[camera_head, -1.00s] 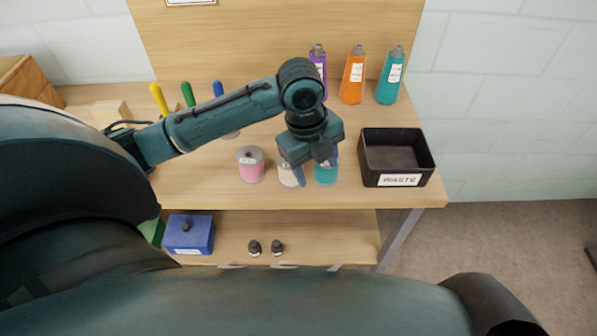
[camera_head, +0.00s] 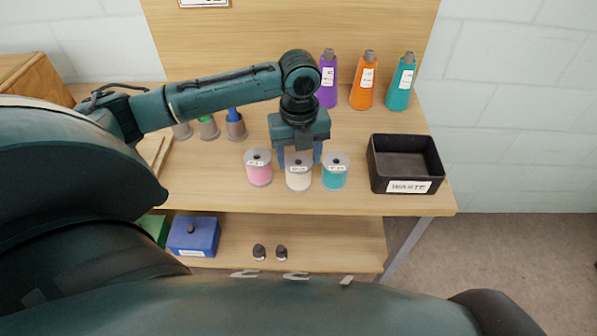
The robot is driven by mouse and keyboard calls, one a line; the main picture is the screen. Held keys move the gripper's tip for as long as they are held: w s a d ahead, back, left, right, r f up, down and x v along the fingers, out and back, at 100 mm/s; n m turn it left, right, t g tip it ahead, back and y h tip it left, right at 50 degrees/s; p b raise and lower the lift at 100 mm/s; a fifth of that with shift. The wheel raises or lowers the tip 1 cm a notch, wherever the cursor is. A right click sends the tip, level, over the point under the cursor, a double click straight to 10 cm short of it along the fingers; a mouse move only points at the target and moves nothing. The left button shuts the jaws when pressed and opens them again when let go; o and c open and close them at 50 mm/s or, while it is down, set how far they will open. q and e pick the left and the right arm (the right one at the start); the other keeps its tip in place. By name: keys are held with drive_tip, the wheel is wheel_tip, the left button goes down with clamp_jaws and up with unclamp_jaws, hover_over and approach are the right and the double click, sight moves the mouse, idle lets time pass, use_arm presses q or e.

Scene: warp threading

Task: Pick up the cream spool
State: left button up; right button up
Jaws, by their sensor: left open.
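The cream spool (camera_head: 298,178) stands upright on the tabletop, between a pink spool (camera_head: 258,170) and a teal spool (camera_head: 335,173). My left gripper (camera_head: 299,158) is open just behind and above the cream spool. One blue finger shows on each side, near the gaps to the neighbouring spools. Whether the fingers touch any spool cannot be told. My right gripper is not in view.
A black waste bin (camera_head: 405,185) stands to the right of the spools. Purple (camera_head: 327,82), orange (camera_head: 363,85) and teal cones (camera_head: 400,85) stand at the back. A blue box (camera_head: 194,238) sits on the lower shelf. The table front is clear.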

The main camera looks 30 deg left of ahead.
sight(298, 162)
use_arm(q)
wheel_tip(298, 162, down, 5)
drive_tip(key=shift+s+r, duration=0.1)
drive_tip(key=shift+s, duration=0.05)
drive_tip(key=shift+c, duration=0.5)
drive_tip(key=c, duration=0.5)
drive_tip(key=shift+c, duration=0.2)
